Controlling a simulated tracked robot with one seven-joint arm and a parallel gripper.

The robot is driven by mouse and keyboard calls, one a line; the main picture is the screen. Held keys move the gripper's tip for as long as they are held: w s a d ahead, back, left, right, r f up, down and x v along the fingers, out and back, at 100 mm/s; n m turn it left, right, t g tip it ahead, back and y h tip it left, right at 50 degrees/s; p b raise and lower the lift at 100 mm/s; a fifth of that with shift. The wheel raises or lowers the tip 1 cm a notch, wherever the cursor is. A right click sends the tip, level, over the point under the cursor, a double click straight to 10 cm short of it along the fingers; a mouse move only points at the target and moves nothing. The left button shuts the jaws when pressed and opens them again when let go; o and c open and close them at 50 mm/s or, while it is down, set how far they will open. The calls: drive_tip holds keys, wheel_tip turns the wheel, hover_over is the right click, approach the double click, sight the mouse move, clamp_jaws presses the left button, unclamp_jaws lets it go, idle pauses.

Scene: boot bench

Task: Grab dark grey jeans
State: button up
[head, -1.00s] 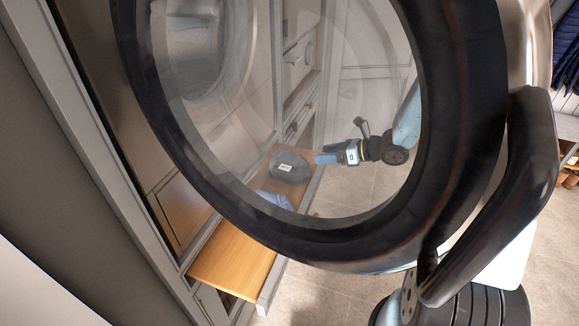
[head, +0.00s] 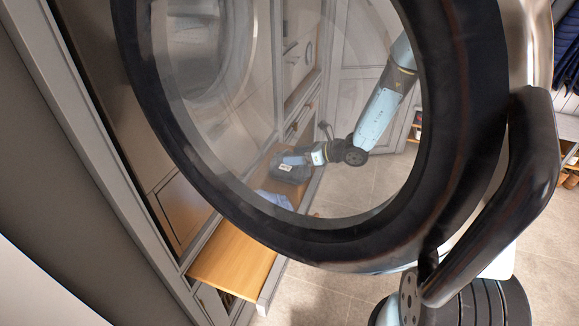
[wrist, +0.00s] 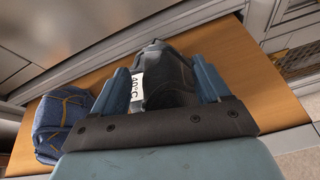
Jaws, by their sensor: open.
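The dark grey jeans (wrist: 168,78) lie folded on a wooden pull-out shelf (wrist: 225,55), with a white tag marked 40°C on them. In the head view the jeans (head: 290,174) show through a round glass door. My gripper (wrist: 165,85) is open, its blue fingers on either side of the jeans in the wrist view. In the head view my gripper (head: 292,160) is over the jeans. I cannot tell whether the fingers touch them.
Folded blue jeans (wrist: 65,122) lie on the same shelf, left of the grey ones; they also show in the head view (head: 274,200). The open round door (head: 440,215) with a dark rim stands between the head camera and my arm.

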drive_tip(key=shift+w+a+f, duration=0.1)
drive_tip(key=shift+a, duration=0.2)
clamp_jaws()
idle(0.5)
